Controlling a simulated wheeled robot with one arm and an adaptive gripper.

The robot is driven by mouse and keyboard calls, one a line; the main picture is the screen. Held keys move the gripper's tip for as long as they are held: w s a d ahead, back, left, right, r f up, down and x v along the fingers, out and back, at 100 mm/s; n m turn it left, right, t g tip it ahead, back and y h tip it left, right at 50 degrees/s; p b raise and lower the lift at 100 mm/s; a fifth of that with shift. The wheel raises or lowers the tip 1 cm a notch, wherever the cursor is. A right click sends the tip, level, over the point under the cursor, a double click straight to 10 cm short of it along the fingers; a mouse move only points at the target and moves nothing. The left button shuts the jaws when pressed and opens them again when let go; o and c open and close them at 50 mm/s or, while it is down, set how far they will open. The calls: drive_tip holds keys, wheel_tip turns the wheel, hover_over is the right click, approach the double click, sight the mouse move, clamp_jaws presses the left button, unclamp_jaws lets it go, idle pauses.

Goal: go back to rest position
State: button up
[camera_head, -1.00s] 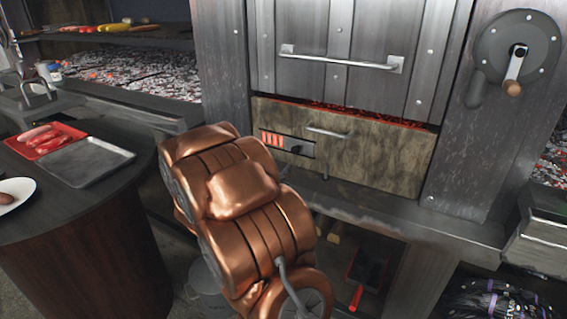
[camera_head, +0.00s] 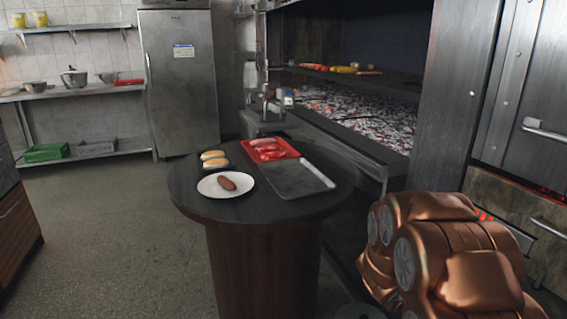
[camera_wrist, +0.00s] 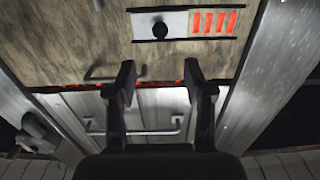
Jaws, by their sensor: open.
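My gripper (camera_wrist: 160,88) shows in the wrist view with its two dark fingers apart and nothing between them. Beyond it is the grill front, with a stone-like panel (camera_wrist: 65,30) carrying a black knob and red bars, and a metal door with a handle. In the head view my copper-coloured folded arm is at the lower right, in front of the grill; the gripper itself is hidden there.
A round dark table (camera_head: 190,192) stands left of my arm. It holds a white plate (camera_head: 208,188) with a sausage, buns (camera_head: 214,160), a red tray (camera_head: 292,153) of raw meat and an empty metal tray (camera_head: 290,180). Open floor (camera_head: 110,230) lies left, before a fridge (camera_head: 182,85).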

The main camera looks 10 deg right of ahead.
drive_tip(key=w+a+f+n+t+y, duration=0.25)
drive_tip(key=w+a+y, duration=0.25)
drive_tip(key=a, duration=0.4)
drive_tip(key=w+a+f+n+t+y, duration=0.25)
drive_tip(key=w+a+y, duration=0.3)
drive_tip(key=a, duration=0.35)
drive_tip(key=s+a+f+n+g+y, duration=0.1)
drive_tip(key=s+a+n+y, duration=0.25)
drive_tip(key=a, duration=0.55)
drive_tip(key=s+a+n+g+y, duration=0.1)
drive_tip(key=s+a+n+y, duration=0.3)
drive_tip(key=a, duration=0.5)
drive_tip(key=s+a+r+n+g, duration=0.2)
drive_tip(key=s+g, duration=0.7)
drive_tip(key=s, duration=2)
wheel_tip(320, 180, up, 24)
drive_tip(key=s+n+p, duration=0.1)
drive_tip(key=p, duration=2.2)
drive_tip(key=shift+d+r+h+p, duration=0.2)
drive_tip(key=shift+d+h+p, duration=0.1)
drive_tip(key=shift+d+p, duration=0.1)
